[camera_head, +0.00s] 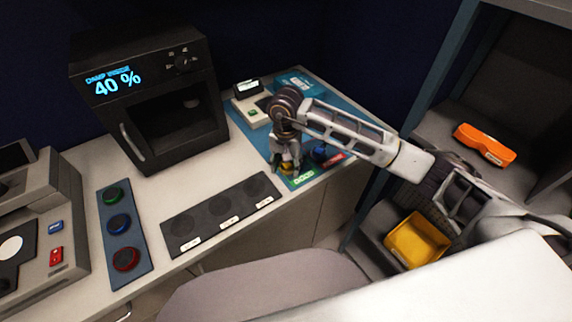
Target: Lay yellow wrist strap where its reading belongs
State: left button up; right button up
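My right gripper (286,167) points down over the front of the blue mat (251,137), near a green label (302,179). A small yellow thing, apparently the yellow wrist strap (287,169), shows between its fingertips. The fingers hide much of it, and I cannot tell whether they grip it or whether it touches the mat. A red label (333,159) lies to the right on the mat, with a small blue thing (319,152) beside it. A small tester with a lit display (247,87) stands at the mat's back left. My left gripper is not in view.
A black strip (204,223) with three round dark pads lies left of the mat. A blue panel (135,268) holds green, blue and red discs. A black cabinet (148,100) reads 40 %. A yellow bin (416,240) and an orange case (484,144) sit on right-hand shelves.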

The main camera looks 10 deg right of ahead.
aim_at(286, 167)
jog(key=shift+o, duration=1.1)
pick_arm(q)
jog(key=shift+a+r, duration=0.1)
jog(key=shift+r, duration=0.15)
pick_arm(e)
jog(key=shift+r, duration=0.2)
jog(key=shift+r, duration=0.75)
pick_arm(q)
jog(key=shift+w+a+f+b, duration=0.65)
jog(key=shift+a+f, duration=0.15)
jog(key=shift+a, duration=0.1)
pick_arm(e)
notch_tip(286, 167, up, 10)
jog(key=shift+r, duration=0.2)
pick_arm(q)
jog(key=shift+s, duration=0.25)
